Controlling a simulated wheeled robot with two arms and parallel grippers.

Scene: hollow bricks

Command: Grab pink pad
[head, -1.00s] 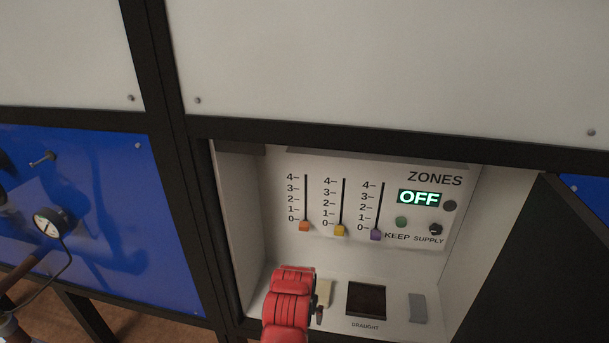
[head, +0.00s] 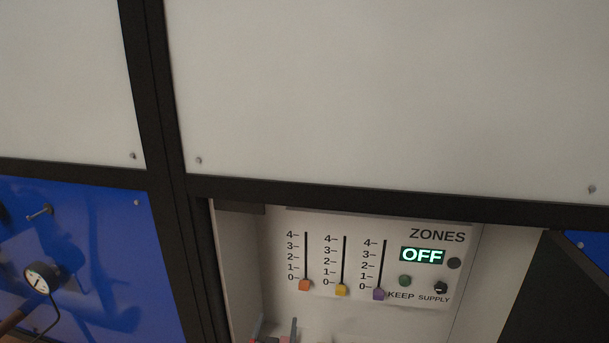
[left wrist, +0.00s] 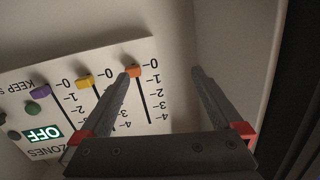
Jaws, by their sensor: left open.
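No pink pad can be made out in either view now. My left gripper (head: 276,327) is at the bottom edge of the head view, open and empty, inside the recess below the ZONES panel (head: 330,223). In the left wrist view the open left gripper (left wrist: 164,73) has one finger overlapping the panel in line with the orange slider knob (left wrist: 134,71). Its other finger is near the recess side wall (left wrist: 235,45). Whether a finger touches the panel cannot be told. The recess floor is mostly cut off. My right gripper is not in view.
The panel has orange (head: 305,285), yellow (head: 341,290) and purple (head: 378,294) slider knobs, all at 0. Its display (head: 422,256) reads OFF. A dark open door (head: 555,295) stands at the right. A blue panel with a gauge (head: 41,277) is at the left.

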